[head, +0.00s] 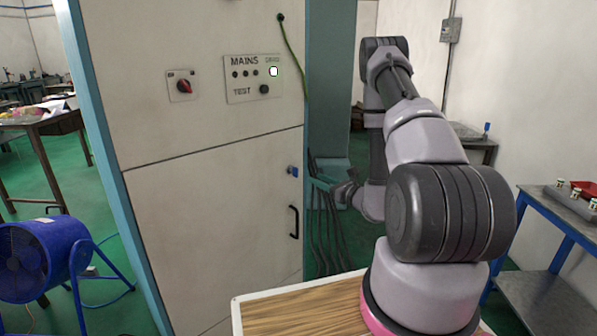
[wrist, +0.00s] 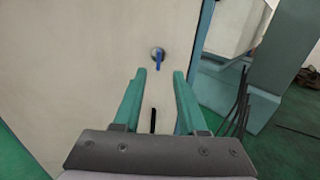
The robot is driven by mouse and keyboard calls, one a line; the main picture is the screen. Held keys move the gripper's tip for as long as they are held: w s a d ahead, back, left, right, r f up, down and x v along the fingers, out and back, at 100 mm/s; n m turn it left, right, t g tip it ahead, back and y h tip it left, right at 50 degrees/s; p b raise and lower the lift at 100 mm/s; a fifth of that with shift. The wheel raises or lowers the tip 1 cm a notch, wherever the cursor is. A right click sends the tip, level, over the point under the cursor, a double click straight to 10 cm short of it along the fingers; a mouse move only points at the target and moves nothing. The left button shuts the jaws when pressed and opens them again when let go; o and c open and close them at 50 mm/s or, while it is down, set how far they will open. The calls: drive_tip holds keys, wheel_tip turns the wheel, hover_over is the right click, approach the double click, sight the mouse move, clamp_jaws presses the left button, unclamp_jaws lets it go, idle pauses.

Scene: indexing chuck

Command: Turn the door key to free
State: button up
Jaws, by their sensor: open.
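The door key (head: 293,171) is a small blue key in a round silver lock on the cream cabinet door (head: 215,200), above the black handle. In the wrist view the key (wrist: 159,60) hangs vertically from the lock, just beyond the fingertips and between their lines. My gripper (wrist: 159,73) has two teal fingers, apart and empty, pointing at the door. In the head view my gripper (head: 318,182) is just right of the key, apart from it. Any marks around the lock are too small to read.
The black door handle (head: 294,222) sits below the key; it shows between my fingers in the wrist view (wrist: 153,120). Above are a red rotary switch (head: 184,87) and a MAINS panel (head: 253,79). Dark cables (head: 325,235) hang right of the door. A blue fan (head: 42,258) stands left.

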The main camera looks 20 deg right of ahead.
sight(294, 171)
drive_tip(key=x, duration=1)
drive_tip(key=shift+w, duration=0.25)
drive_tip(key=shift+a, duration=0.1)
clamp_jaws()
